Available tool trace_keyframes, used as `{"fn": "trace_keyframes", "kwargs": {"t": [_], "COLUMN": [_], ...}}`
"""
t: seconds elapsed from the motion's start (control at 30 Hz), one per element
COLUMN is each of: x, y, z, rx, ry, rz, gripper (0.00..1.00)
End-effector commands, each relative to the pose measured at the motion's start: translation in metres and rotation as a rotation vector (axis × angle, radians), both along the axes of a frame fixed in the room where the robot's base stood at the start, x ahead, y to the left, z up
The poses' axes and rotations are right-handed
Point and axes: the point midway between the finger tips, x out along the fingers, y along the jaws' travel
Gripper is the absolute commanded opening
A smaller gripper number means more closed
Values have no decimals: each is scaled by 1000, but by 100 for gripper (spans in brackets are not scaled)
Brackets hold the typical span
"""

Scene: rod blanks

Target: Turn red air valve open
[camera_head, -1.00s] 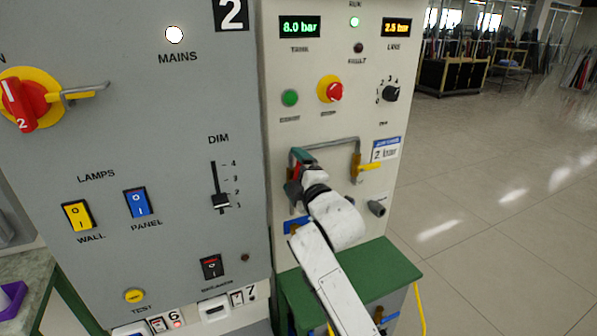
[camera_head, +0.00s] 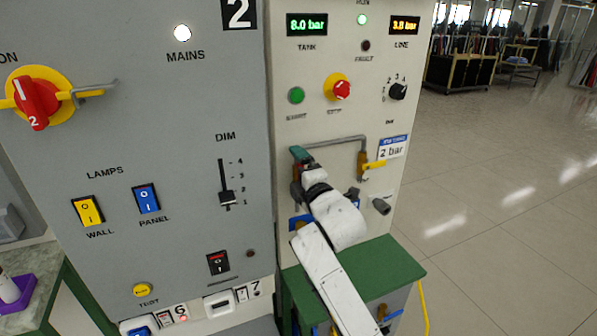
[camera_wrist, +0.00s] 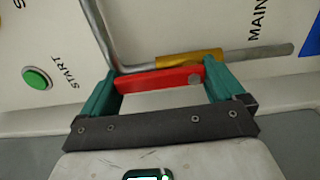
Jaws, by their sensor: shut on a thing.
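The red valve lever (camera_wrist: 150,80) runs between the two green fingers of my gripper (camera_wrist: 162,77) in the wrist view. The fingers are shut on it. The lever lies nearly in line with the brass valve body (camera_wrist: 190,57) and its grey pipe just behind. In the head view my gripper (camera_head: 299,157) is at the left end of the bent pipe (camera_head: 335,141) on the pale panel, and it hides most of the red lever. The LINE display (camera_head: 404,26) reads 3.8 bar and the TANK display (camera_head: 307,25) reads 8.0 bar.
A yellow-handled valve (camera_head: 374,164) sits on the pipe's right leg. A red stop button (camera_head: 342,90), a green start button (camera_head: 296,95) and a black knob (camera_head: 398,91) are above. A green ledge (camera_head: 375,268) lies below my arm.

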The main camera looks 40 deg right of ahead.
Motion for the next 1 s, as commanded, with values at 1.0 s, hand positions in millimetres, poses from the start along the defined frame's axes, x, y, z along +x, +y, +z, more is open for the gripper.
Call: {"fn": "trace_keyframes", "kwargs": {"t": [1.0], "x": [-95], "y": [29], "z": [-3], "rx": [1], "ry": [3], "rz": [2], "gripper": [100]}}
